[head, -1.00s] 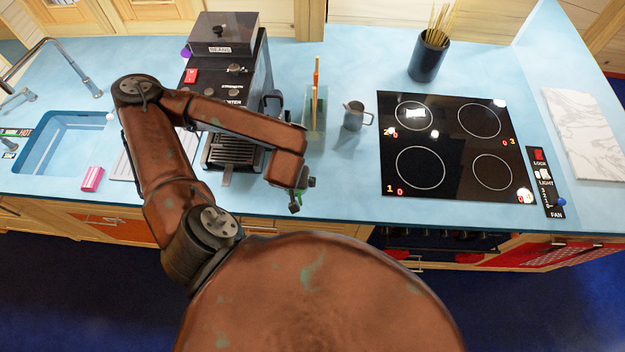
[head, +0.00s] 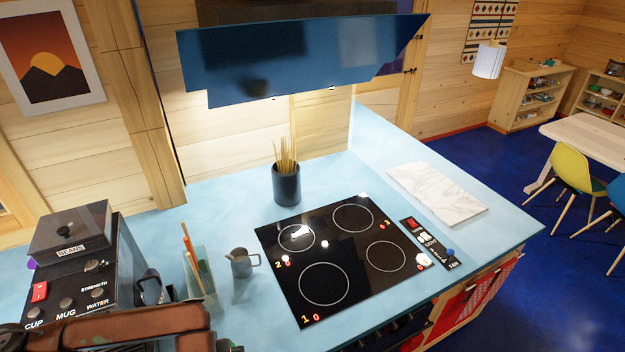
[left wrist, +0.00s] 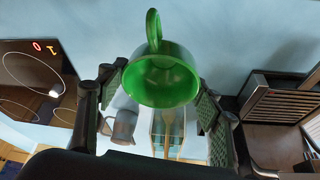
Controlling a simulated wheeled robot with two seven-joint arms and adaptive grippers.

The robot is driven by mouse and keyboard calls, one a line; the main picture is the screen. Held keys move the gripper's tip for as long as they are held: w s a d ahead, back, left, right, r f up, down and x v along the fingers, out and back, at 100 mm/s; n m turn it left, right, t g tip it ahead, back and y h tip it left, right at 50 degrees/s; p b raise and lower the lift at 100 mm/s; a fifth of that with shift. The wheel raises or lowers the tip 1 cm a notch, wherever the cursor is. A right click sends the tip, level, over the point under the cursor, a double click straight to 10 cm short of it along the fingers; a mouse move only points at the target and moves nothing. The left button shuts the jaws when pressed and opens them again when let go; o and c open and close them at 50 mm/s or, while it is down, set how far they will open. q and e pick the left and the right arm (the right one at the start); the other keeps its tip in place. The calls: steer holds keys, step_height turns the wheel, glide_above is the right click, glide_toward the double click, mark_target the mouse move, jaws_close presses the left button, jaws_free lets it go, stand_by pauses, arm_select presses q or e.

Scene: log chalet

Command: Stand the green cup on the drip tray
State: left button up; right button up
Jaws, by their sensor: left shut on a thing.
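The green cup (left wrist: 160,82) is between the pads of my left gripper (left wrist: 158,90) in the left wrist view. The gripper is shut on it. The cup's open mouth faces the camera and its handle points to the top of the picture. The drip tray (left wrist: 284,104) is the dark slatted grille of the coffee machine (head: 68,265), at the right of the left wrist view, apart from the cup. In the head view my left arm crosses the bottom left corner; the cup and the drip tray cannot be made out there. My right gripper is in neither view.
A clear box with orange-handled sticks (head: 198,280) and a grey jug (head: 241,263) stand beside the machine. A black hob (head: 340,260), a dark pot of sticks (head: 286,185) and a marble board (head: 437,193) lie further right. A blue hood (head: 300,62) hangs above.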

arm_select(q)
steer(key=w+d+f+m+h+b, duration=0.1)
steer(key=w+d+f+m+b, duration=0.1)
steer(key=w+d+b, duration=0.3)
steer(key=shift+d+m, duration=0.7)
steer(key=shift+d, duration=0.4)
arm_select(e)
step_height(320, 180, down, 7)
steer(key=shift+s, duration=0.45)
arm_select(q)
steer(key=shift+r, duration=0.15)
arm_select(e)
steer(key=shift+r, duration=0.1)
arm_select(q)
steer(key=shift+d, duration=0.1)
